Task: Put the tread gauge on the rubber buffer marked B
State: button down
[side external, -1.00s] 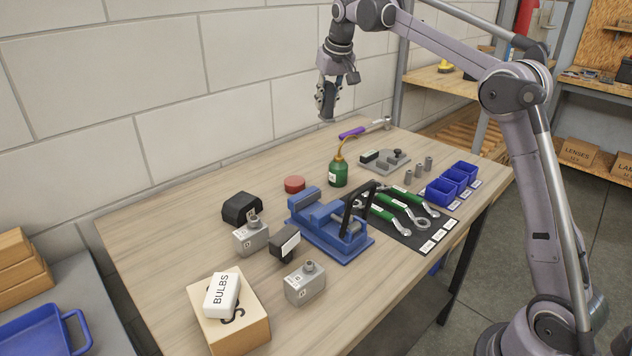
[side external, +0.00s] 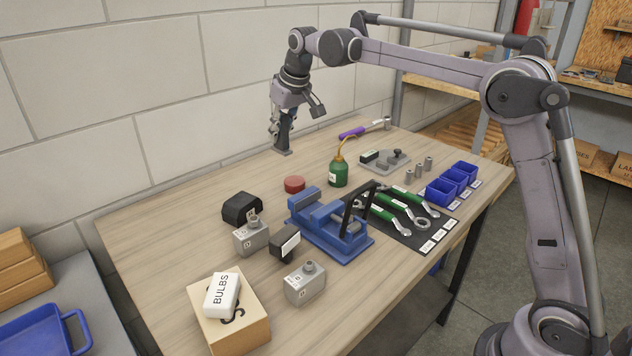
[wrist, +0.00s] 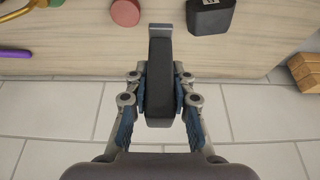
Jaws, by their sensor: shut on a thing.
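My gripper (side external: 279,130) is shut on the tread gauge (side external: 284,143), a dark upright bar with a flat grey foot at its lower end. The gauge also shows in the wrist view (wrist: 159,80), between both fingers (wrist: 160,92). It hangs near the table's back edge, behind the red disc; its exact height is unclear. Two black blocks are on the table: a rounded one (side external: 240,207) at the back left and one with a white label (side external: 285,243) beside the vise. The first seems to show in the wrist view too (wrist: 209,17). I cannot read a B on either.
A red disc (side external: 294,184), a green oil can (side external: 338,172) and a blue vise (side external: 328,228) stand mid-table. Grey labelled blocks (side external: 251,238) (side external: 305,285) and a bulbs box (side external: 222,294) on a wooden block lie in front. A wall runs behind the table.

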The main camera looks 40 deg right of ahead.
jog(key=shift+w+a+f, duration=0.75)
jog(key=shift+a+f, duration=1)
jog(key=shift+f, duration=0.1)
jog(key=shift+w+a+f, duration=0.75)
jog(key=shift+a+f, duration=1.05)
jog(key=shift+f, duration=0.05)
jog(key=shift+w+a+f, duration=0.75)
jog(key=shift+a+f, duration=1)
jog(key=shift+f, duration=0.1)
jog(key=shift+f, duration=0.1)
jog(key=c, duration=1.1)
grip_release()
jog(key=shift+c, duration=0.2)
jog(key=v, duration=1.2)
